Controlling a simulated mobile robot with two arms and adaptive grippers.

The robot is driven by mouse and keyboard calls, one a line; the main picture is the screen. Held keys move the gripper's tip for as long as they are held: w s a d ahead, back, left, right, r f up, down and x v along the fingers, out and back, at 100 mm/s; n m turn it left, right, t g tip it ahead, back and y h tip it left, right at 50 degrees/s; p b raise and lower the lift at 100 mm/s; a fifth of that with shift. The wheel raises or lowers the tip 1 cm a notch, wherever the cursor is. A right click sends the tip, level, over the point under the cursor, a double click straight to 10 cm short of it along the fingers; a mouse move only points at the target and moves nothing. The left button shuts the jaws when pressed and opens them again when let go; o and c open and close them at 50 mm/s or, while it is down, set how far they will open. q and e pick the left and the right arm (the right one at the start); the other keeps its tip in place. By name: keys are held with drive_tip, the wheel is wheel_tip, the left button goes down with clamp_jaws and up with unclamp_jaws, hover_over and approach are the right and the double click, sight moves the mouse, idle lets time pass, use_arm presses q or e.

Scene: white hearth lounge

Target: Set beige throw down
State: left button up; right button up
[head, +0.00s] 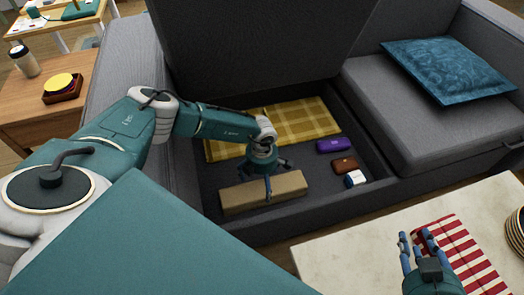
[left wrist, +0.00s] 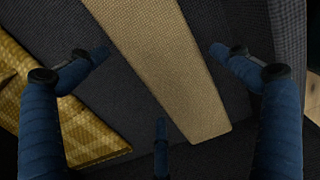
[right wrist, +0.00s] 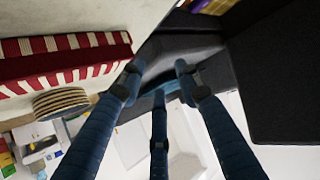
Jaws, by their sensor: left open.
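The beige throw (head: 280,191) is a long folded bundle lying on the floor of the open sofa storage box, near its front wall. It also shows in the left wrist view (left wrist: 165,65), running between my spread fingers. My left gripper (head: 268,183) is open, just above and around the throw; I cannot tell whether any finger touches it. My right gripper (head: 425,250) is over the white table at the lower right, its fingers apart and empty in the right wrist view (right wrist: 160,85).
Inside the storage box (head: 215,172) lie a yellow checked cloth (head: 300,120), a purple case (head: 330,145), a brown case (head: 344,165) and a small white-and-blue item (head: 355,179). A red striped cloth (head: 462,255) lies on the white table (head: 340,250). The lid (head: 260,50) stands raised behind.

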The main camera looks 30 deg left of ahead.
use_arm(q)
wheel_tip(320, 180, up, 4)
drive_tip(key=shift+r+p, duration=0.1)
drive_tip(key=shift+p, duration=0.6)
use_arm(e)
drive_tip(key=s+f+g, duration=0.1)
drive_tip(key=s, duration=0.1)
drive_tip(key=s+d+f+g, duration=0.1)
drive_tip(key=s+f, duration=0.1)
drive_tip(key=s+d+f+g+h, duration=0.1)
drive_tip(key=s+f, duration=0.1)
drive_tip(key=shift+s+d+g, duration=0.15)
drive_tip(key=shift+s+g, duration=0.1)
drive_tip(key=shift+g, duration=0.05)
drive_tip(key=s+f+g, duration=0.1)
drive_tip(key=s, duration=0.1)
drive_tip(key=s+d+f+g, duration=0.1)
drive_tip(key=s, duration=0.2)
drive_tip(key=s+d+f+g+h+p, duration=0.1)
drive_tip(key=s, duration=0.1)
drive_tip(key=shift+s+d+g, duration=0.15)
drive_tip(key=shift+s+g, duration=0.1)
drive_tip(key=shift+g, duration=0.05)
drive_tip(key=shift+s+d+f, duration=0.1)
drive_tip(key=shift+s+d, duration=0.05)
drive_tip(key=shift+s, duration=0.4)
use_arm(q)
wheel_tip(320, 180, up, 4)
drive_tip(key=shift+r, duration=0.2)
